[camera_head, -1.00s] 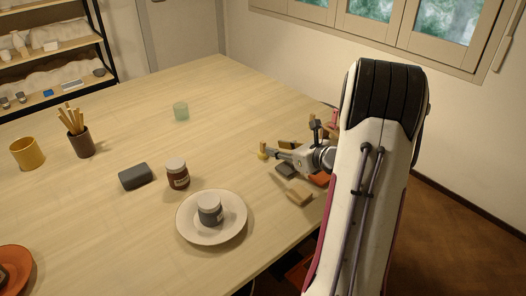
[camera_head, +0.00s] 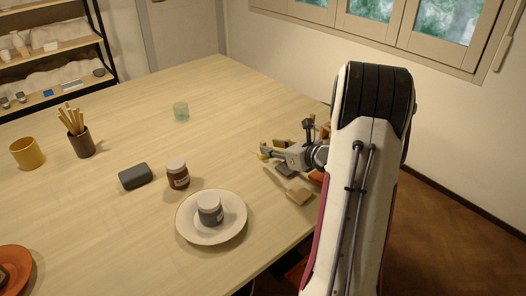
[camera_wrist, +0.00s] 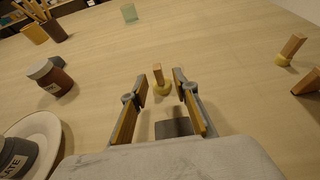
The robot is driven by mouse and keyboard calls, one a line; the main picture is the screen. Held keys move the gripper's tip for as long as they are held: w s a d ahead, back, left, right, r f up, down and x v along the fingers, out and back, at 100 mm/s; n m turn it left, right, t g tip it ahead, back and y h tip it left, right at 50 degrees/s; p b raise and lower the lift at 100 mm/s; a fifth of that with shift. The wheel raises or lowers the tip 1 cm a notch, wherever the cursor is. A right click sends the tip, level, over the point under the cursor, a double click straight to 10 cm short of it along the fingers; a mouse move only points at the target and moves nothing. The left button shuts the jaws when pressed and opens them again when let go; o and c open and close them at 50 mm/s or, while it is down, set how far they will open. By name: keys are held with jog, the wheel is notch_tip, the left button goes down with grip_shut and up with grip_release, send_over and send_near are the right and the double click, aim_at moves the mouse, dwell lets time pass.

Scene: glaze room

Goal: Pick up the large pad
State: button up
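My gripper (camera_wrist: 159,98) is open and empty, low over the table's right part; in the head view it (camera_head: 273,154) points left. A round yellow pad with an upright wooden handle (camera_wrist: 161,82) stands just beyond the fingertips, roughly centred between them; in the head view it (camera_head: 264,153) is partly covered by the fingers. A dark grey flat block (camera_wrist: 173,127) lies below, between the fingers, partly hidden by the gripper. Two more wooden-handled pieces are at right in the wrist view, one with a yellow base (camera_wrist: 286,55). I cannot tell which one is the large pad.
A tan block (camera_head: 299,192) lies near the table's right edge. A plate (camera_head: 190,233) with a jar, a brown jar (camera_head: 178,175) and a grey block (camera_head: 135,176) are to the left. A green cup (camera_head: 181,112) stands farther back. The table's middle is mostly clear.

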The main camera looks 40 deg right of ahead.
jog(key=shift+x, duration=2.6)
jog(key=shift+a, duration=0.15)
jog(key=shift+c, duration=0.3)
grip_shut()
